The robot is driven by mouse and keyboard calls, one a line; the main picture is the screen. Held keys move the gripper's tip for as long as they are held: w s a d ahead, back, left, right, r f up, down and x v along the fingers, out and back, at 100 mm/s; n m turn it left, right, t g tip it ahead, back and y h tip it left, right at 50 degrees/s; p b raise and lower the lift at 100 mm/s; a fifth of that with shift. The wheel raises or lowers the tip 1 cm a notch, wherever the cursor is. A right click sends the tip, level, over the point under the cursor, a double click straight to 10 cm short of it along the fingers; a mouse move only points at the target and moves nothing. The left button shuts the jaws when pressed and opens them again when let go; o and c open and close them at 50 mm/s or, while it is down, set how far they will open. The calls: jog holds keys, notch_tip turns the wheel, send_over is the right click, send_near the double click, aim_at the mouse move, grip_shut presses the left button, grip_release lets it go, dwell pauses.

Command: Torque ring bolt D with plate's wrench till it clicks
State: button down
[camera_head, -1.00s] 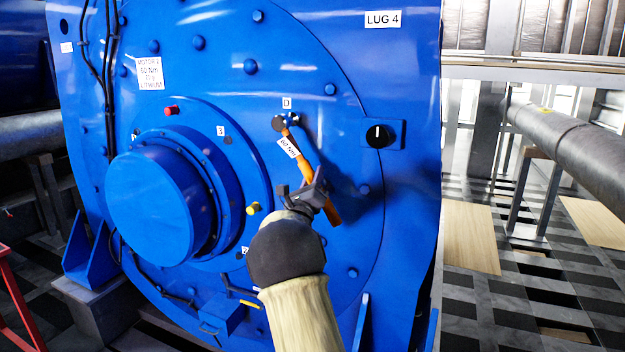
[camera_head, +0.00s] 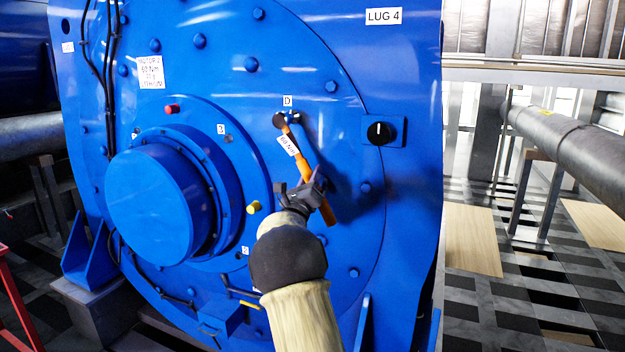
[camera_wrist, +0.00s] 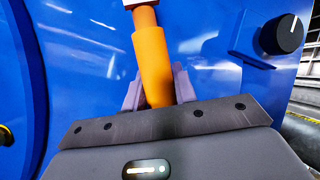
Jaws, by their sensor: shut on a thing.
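The orange torque wrench (camera_head: 303,170) carries a white 60 Nm tag. Its dark head sits over ring bolt D (camera_head: 290,117), just below the D label (camera_head: 287,101) on the blue motor face. The head covers most of the bolt. The handle slopes down and to the right. My gripper (camera_head: 310,190) is shut on the lower part of the handle. In the wrist view the orange grip (camera_wrist: 152,62) passes between the fingers of my gripper (camera_wrist: 155,92).
A black knob (camera_head: 380,132) is right of the wrench. A yellow plug (camera_head: 253,207) and a red plug (camera_head: 172,109) stick out near the blue hub (camera_head: 150,208). The rotor plate (camera_head: 151,72) reads 60 Nm. Free face lies between wrench and knob.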

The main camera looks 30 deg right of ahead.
jog(key=shift+w+a+f+m+g+h+b, duration=0.25)
jog(key=shift+w+a+m+g+h+b, duration=0.25)
jog(key=shift+m+b, duration=0.55)
jog(key=shift+s, duration=0.1)
jog(key=s+a+b, duration=0.1)
jog(key=a+b, duration=0.1)
jog(key=b, duration=0.1)
jog(key=s+a+b, duration=0.2)
jog(key=b, duration=0.1)
jog(key=shift+s, duration=0.1)
jog(key=shift+s+a+b, duration=0.5)
jog(key=shift+a+b, duration=0.15)
dwell(0.3)
